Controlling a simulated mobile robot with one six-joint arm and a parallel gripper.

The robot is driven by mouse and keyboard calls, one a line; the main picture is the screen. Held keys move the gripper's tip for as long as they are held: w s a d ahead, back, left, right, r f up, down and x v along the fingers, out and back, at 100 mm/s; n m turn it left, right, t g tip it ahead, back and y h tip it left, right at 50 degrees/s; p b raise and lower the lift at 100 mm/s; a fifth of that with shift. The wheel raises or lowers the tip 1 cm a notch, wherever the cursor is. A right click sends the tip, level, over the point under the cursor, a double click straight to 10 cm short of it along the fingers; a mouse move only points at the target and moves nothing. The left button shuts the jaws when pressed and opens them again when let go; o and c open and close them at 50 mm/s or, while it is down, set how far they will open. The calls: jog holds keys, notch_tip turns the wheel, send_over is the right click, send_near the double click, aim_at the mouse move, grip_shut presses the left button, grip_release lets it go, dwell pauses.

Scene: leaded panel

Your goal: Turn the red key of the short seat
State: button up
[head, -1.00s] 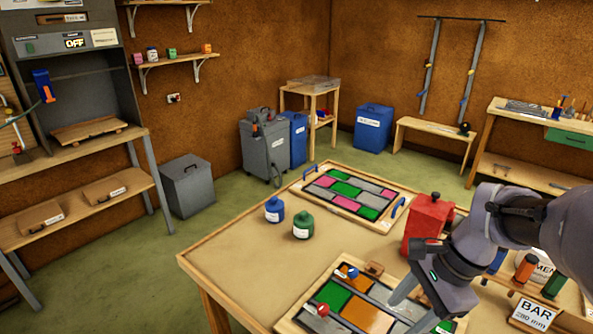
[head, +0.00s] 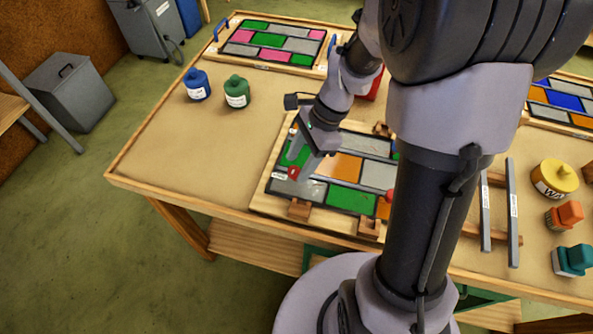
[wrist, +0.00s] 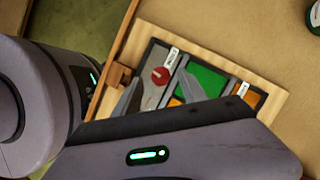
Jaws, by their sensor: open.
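The leaded panel (head: 352,197), with green, orange and grey panes, lies in its wooden frame on the table. A small red key (head: 293,172) sits at its left end beside a white label (head: 279,176) too small to read. In the wrist view the red key (wrist: 160,75) is a round red knob beside a label on the grey end pane. My gripper (head: 297,162) is open and points down at this end, its fingertips close to the red key. I cannot tell whether they touch it. Another red piece (head: 389,195) shows beside my arm, partly hidden.
Blue (head: 197,84) and green (head: 237,91) bottles stand behind the panel. A second panel (head: 268,43) lies at the back. Wooden blocks (head: 299,209) line the panel's front edge. Grey bars (head: 512,212) and a yellow pot (head: 555,179) are at right. The table's left side is clear.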

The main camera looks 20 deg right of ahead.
jog(key=shift+x, duration=0.85)
jog(key=shift+a, duration=0.1)
jog(key=shift+c, duration=0.2)
jog(key=shift+r, duration=0.1)
grip_shut()
jog(key=shift+w, duration=0.1)
